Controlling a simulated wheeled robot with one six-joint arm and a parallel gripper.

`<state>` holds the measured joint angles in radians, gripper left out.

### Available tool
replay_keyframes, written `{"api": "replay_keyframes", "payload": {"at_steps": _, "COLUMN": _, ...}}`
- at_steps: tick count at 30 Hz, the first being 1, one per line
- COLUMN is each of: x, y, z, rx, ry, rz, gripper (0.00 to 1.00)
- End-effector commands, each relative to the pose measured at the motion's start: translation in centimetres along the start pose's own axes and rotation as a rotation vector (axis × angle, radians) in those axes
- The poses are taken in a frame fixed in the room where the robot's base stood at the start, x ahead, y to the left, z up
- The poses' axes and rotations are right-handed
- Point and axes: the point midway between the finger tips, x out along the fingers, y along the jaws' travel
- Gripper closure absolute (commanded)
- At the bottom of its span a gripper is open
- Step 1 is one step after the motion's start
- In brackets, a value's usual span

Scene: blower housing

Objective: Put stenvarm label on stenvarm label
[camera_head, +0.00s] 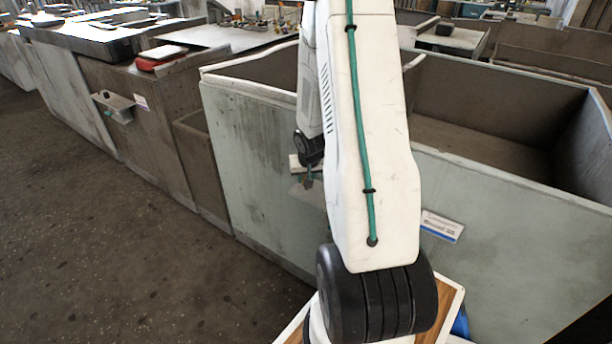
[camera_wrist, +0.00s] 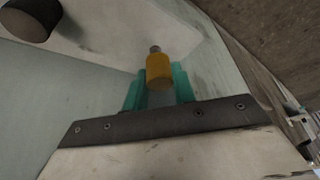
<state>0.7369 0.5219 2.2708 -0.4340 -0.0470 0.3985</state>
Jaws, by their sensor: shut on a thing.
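My gripper shows in the wrist view (camera_wrist: 158,88) with its teal fingers shut on a small orange-yellow cylinder (camera_wrist: 159,70) with a grey tip. In the head view my gripper (camera_head: 308,181) is small and partly hidden by my arm, in front of the pale bin front. A white label with a blue stripe (camera_head: 441,226) is on the bin front, right of my arm. Its print is too small to read. A smaller pinkish label (camera_head: 141,102) is on the brown unit at left. I cannot tell which label is the stenvarm one.
The large open bin (camera_head: 250,150) has high walls and spans the middle and right. A brown cabinet (camera_head: 165,135) at left carries a red-and-white item (camera_head: 161,58) and a small side shelf (camera_head: 113,105). The dark floor (camera_head: 90,240) at left is clear.

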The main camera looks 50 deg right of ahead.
Motion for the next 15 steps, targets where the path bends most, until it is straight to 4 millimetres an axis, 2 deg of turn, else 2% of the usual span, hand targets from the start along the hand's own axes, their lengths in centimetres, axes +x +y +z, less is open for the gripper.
{"api": "replay_keyframes", "payload": {"at_steps": 15, "x": 1.2, "y": 0.1, "z": 0.5, "rx": 0.001, "ry": 0.001, "rz": 0.003, "gripper": 0.95}}
